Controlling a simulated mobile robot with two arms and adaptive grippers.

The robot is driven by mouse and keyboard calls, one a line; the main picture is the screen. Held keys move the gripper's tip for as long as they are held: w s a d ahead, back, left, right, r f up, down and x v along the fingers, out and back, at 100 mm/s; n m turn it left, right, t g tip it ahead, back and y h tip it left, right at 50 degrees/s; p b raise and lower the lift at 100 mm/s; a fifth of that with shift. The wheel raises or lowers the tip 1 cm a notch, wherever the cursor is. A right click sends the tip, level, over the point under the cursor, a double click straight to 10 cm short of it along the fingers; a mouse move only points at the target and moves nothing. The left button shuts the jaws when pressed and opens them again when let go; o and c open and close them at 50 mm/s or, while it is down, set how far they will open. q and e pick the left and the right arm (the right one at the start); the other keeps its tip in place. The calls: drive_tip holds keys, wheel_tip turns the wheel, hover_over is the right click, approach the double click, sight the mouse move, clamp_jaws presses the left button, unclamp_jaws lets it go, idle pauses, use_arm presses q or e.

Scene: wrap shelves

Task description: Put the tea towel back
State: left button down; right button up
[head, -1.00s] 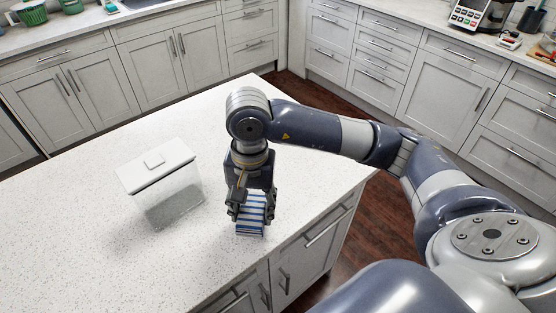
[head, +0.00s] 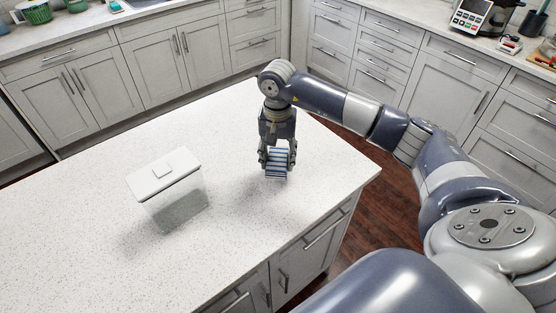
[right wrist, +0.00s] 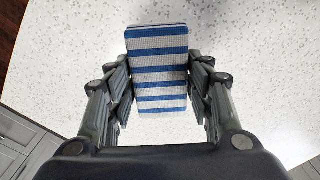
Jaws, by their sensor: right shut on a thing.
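The tea towel (head: 277,164) is a folded block with blue and white stripes. My right gripper (head: 278,158) points down over the counter and is shut on it, one finger on each side. In the right wrist view the tea towel (right wrist: 158,68) sits between the two fingers of the right gripper (right wrist: 158,85), with speckled counter behind it. I cannot tell exactly how far the towel is above the counter. My left gripper is not in view.
A clear box with a white lid (head: 163,174) stands on the white speckled island counter (head: 80,235), left of the towel. The counter around both is bare. The island's right edge lies near my right arm. Cabinets (head: 95,90) line the back.

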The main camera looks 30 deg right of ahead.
sight(278, 164)
drive_tip(key=shift+w+d+f, duration=0.15)
drive_tip(key=shift+f, duration=0.05)
wheel_tip(278, 164, down, 3)
drive_tip(key=shift+r+p, duration=0.1)
drive_tip(key=shift+p, duration=0.9)
drive_tip(key=shift+f, duration=0.2)
drive_tip(key=o, duration=0.9)
drive_tip(key=shift+o, duration=0.2)
wheel_tip(278, 164, up, 10)
drive_tip(key=b, duration=0.4)
drive_tip(key=shift+r, duration=1)
